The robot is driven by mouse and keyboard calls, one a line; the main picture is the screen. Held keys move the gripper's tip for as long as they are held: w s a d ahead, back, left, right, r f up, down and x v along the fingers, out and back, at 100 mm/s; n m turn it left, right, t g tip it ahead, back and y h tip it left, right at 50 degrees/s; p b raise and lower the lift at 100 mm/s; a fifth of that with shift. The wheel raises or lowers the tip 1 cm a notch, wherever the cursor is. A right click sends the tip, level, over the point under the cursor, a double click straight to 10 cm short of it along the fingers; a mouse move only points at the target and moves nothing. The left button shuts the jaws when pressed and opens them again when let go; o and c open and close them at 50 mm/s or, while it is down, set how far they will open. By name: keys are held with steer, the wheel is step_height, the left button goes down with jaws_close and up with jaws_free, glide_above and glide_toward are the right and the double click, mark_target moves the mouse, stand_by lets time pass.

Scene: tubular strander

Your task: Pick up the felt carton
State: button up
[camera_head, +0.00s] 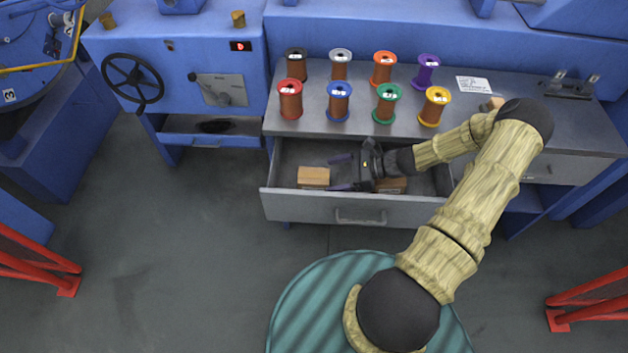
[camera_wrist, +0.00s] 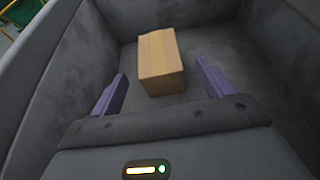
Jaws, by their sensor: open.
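A small brown carton (camera_head: 313,177) lies in the left part of the open grey drawer (camera_head: 330,208). It also shows in the wrist view (camera_wrist: 160,62), on the drawer floor ahead of my fingers. My gripper (camera_head: 342,172) is open and empty, reaching in over the drawer with its purple fingers pointing left toward this carton. In the wrist view the carton lies beyond and between the two fingertips (camera_wrist: 160,82), apart from them. A second brown carton (camera_head: 392,186) lies in the drawer, partly hidden under my gripper. I cannot read which carton is felt.
Several wire spools, among them a purple one (camera_head: 427,70) and a green one (camera_head: 386,103), stand on the bench (camera_head: 460,112) above the drawer. A white label (camera_head: 473,84) lies to their right. The drawer walls surround my gripper closely. Red barriers (camera_head: 590,300) stand at the floor's sides.

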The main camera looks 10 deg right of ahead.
mark_target(314, 178)
steer(key=b+x, duration=0.1)
steer(key=x, duration=0.6)
stand_by(0.3)
steer(key=c, duration=1.1)
